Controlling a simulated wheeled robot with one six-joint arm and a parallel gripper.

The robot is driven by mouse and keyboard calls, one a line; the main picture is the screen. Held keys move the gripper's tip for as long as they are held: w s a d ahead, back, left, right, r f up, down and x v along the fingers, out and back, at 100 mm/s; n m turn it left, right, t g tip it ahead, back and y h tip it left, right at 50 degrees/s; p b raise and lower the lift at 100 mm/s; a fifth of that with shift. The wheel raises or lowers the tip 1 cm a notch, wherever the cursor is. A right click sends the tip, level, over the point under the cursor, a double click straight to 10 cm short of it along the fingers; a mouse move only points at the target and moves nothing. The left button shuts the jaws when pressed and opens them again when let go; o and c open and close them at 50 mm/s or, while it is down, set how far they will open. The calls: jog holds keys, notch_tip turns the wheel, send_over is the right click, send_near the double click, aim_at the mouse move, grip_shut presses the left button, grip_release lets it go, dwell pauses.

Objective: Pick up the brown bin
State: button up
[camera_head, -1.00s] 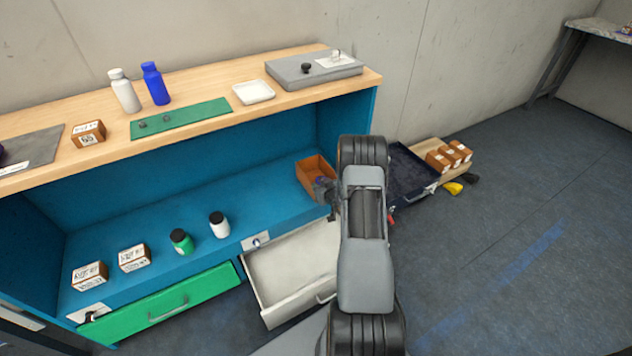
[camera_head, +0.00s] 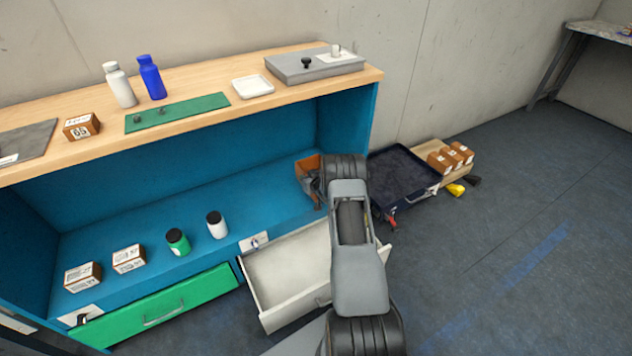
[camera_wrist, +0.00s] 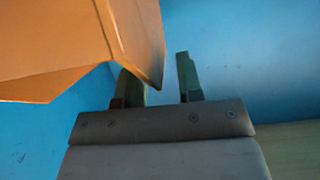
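The brown bin (camera_head: 306,168) stands at the right end of the blue shelf under the wooden counter. My arm hides much of it in the head view. In the wrist view the bin (camera_wrist: 60,45) fills the upper left, and its near corner covers part of the left finger. My gripper (camera_wrist: 160,80) is open, with blue shelf showing between its two fingers. The bin's lower corner reaches into the picture area between the fingers, but I cannot tell whether they touch. In the head view my gripper (camera_head: 312,188) is at the bin's front side.
An open white drawer (camera_head: 285,270) juts out below the shelf, under my arm. A green bottle (camera_head: 178,243), a white bottle (camera_head: 216,225) and two small boxes stand farther left on the shelf. A dark open case (camera_head: 400,178) lies on the floor to the right.

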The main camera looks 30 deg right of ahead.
jog(key=shift+c, duration=0.4)
grip_shut()
